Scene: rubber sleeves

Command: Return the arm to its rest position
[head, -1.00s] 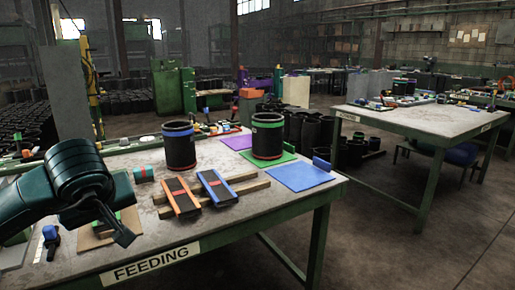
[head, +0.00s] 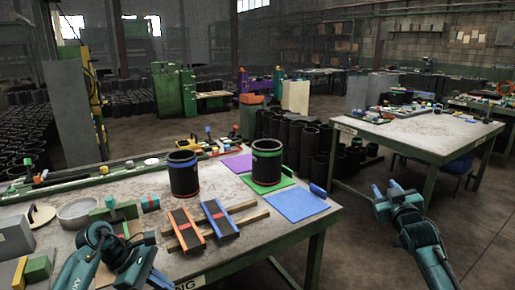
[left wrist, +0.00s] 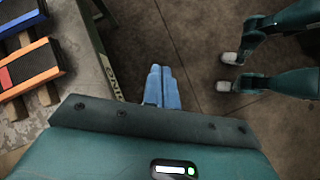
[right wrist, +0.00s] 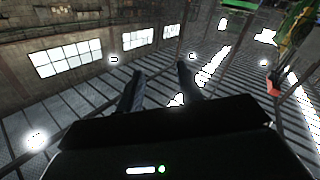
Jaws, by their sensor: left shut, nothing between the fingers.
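My left gripper (head: 160,280) is low at the front edge of the near table in the head view, partly cut off by the frame. In the left wrist view its two blue fingers (left wrist: 162,86) lie side by side, shut and empty, with floor beneath them beside the table edge. My right gripper (head: 384,192) is raised over the floor right of the near table. Its fingers are apart and empty, and they also show apart in the right wrist view (right wrist: 158,88).
On the near table (head: 150,185) stand a blue-banded black sleeve (head: 184,175) and a green-banded one (head: 267,163) on a green mat. Orange and blue ramps (head: 220,218) and a blue mat (head: 294,204) lie in front. Another table (head: 420,130) stands right.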

